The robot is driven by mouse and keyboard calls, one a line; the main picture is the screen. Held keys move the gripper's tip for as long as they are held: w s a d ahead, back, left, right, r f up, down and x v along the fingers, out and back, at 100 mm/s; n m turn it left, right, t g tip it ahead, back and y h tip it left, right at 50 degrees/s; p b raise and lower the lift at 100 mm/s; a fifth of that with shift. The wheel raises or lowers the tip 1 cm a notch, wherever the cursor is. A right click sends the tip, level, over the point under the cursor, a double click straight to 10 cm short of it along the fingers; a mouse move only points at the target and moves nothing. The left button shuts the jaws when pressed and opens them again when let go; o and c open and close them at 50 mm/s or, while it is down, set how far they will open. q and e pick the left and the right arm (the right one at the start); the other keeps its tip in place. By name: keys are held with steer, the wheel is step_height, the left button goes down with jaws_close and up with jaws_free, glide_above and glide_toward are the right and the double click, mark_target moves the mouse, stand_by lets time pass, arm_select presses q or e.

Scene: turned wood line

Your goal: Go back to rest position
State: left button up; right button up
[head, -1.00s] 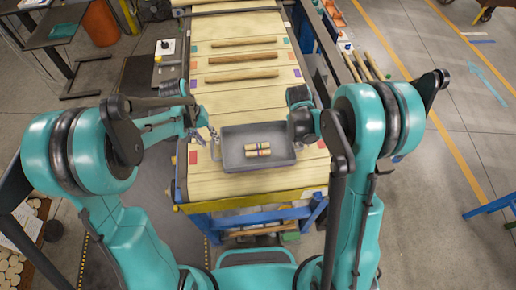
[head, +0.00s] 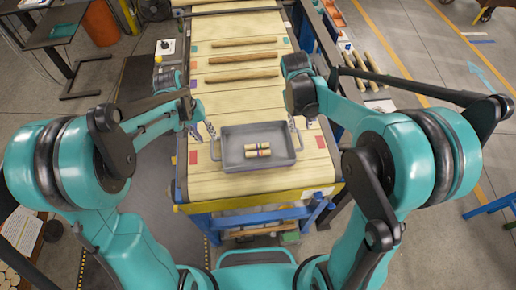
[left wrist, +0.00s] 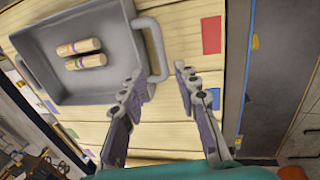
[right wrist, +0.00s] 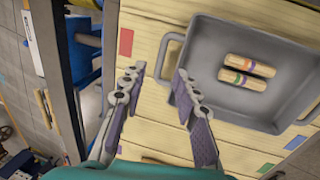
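A grey tray (head: 232,162) rests on the wooden slat surface, with two short banded wooden pieces (head: 257,149) lying side by side in it. The tray also shows in the left wrist view (left wrist: 112,86) and the right wrist view (right wrist: 205,40). My left gripper (head: 205,130) is by the tray's left handle. In the left wrist view its fingers (left wrist: 160,75) are apart and empty, just off the handle. My right gripper (head: 294,126) is by the tray's right side. In the right wrist view its fingers (right wrist: 160,73) are apart and empty, near the other handle.
Several wooden rods (head: 243,75) lie across the slatted line (head: 215,105) beyond the tray. More rods (head: 372,70) lie to the right of the line. A dark table (head: 50,30) stands at the far left. Floor at the right is largely clear.

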steer(key=shift+r, duration=0.2)
stand_by(0.5)
